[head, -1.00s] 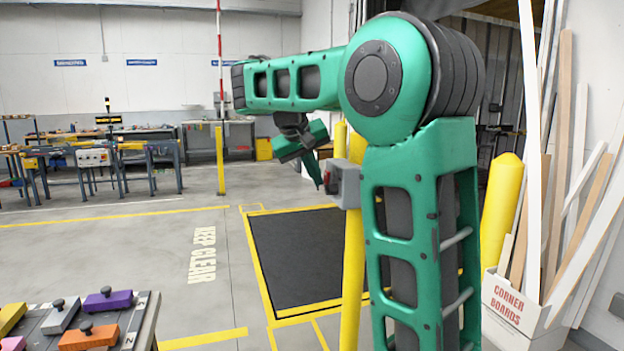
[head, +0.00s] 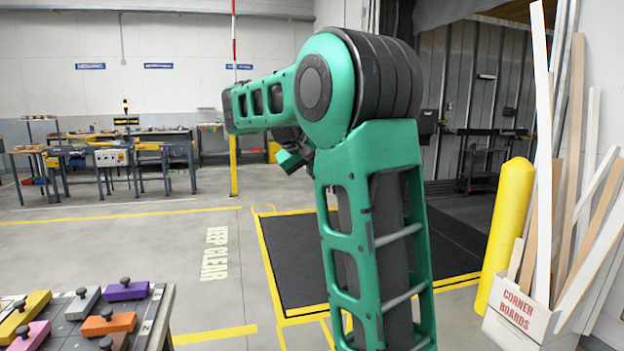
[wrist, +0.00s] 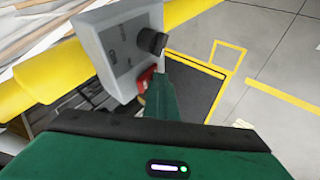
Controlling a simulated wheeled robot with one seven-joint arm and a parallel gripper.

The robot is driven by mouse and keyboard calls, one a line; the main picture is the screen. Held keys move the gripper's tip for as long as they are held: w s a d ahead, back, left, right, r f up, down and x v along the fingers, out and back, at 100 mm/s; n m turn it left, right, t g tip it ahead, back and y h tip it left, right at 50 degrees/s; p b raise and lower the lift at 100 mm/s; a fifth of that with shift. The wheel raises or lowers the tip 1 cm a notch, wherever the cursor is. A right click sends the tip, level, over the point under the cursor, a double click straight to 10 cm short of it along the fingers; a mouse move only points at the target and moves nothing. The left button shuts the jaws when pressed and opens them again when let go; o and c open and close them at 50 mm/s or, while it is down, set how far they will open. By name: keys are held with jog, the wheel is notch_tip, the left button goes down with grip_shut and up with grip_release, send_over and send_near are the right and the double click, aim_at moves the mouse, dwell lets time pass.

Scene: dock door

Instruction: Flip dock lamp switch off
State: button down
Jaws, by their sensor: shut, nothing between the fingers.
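In the wrist view a light grey switch box (wrist: 116,40) is fixed to a yellow post (wrist: 55,82). It has a black round knob (wrist: 151,41) and a red switch part (wrist: 146,79) low on its face. My gripper (wrist: 163,82) is shut and empty, its green fingers right beside the red part. I cannot tell whether they touch it, or which way the switch is set. In the head view my gripper (head: 292,160) is partly hidden behind my arm, and the box and its post are hidden there.
A table (head: 150,330) with coloured blocks stands at the lower left. A yellow bollard (head: 506,225) and a box of corner boards (head: 517,312) stand at the right. A yellow-bordered dark floor plate (head: 292,250) lies beyond my arm.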

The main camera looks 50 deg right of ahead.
jog(key=shift+s+d, duration=0.2)
jog(key=shift+s, duration=0.1)
jog(key=w+a+r, duration=0.3)
jog(key=a+r, duration=0.3)
jog(key=a, duration=0.5)
jog(key=shift+a+r, duration=0.15)
jog(key=shift+r, duration=0.2)
dwell(0.7)
jog(key=shift+a+r, duration=0.1)
